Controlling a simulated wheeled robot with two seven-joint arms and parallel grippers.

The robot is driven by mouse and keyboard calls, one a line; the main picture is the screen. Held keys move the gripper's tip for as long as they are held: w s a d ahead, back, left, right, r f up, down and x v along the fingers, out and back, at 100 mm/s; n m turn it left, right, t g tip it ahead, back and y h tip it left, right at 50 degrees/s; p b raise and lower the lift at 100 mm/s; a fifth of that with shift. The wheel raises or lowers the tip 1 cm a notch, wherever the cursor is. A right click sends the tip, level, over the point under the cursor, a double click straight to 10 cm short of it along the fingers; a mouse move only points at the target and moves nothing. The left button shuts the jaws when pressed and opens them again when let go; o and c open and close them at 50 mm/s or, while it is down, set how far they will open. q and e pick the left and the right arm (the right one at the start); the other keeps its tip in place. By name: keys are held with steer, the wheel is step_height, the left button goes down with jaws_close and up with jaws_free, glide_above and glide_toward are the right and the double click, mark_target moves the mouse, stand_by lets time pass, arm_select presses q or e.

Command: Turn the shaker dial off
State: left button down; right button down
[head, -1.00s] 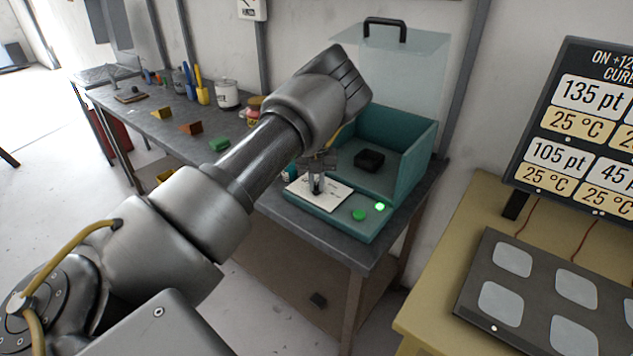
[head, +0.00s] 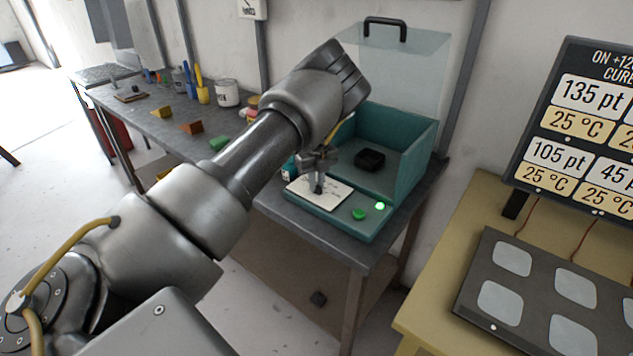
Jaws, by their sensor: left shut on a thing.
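The shaker is a teal open-topped box (head: 412,172) with a low front panel, standing on the end of the grey bench. A white dial plate (head: 333,196) with dark markings lies on that panel. My left gripper (head: 318,190) points down over the plate and is shut on the dial, which its fingers and my arm mostly hide. A green button (head: 358,214) and a lit green lamp (head: 380,206) are on the panel right of the plate. My right gripper is not in view.
A black block (head: 369,160) sits inside the box, and a clear lid with a black handle (head: 385,24) stands raised behind it. Paint cans, brushes and coloured blocks line the grey bench (head: 150,122). A yellow table (head: 440,300) with a dark padded panel is at right.

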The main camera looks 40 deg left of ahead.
mark_target(317, 185)
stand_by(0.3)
arm_select(q)
steer(key=c, duration=1.4)
jaws_free()
steer(key=shift+c, duration=0.2)
step_height(317, 185, up, 11)
steer(key=b, duration=0.2)
steer(key=shift+f, duration=0.1)
steer(key=shift+d, duration=0.1)
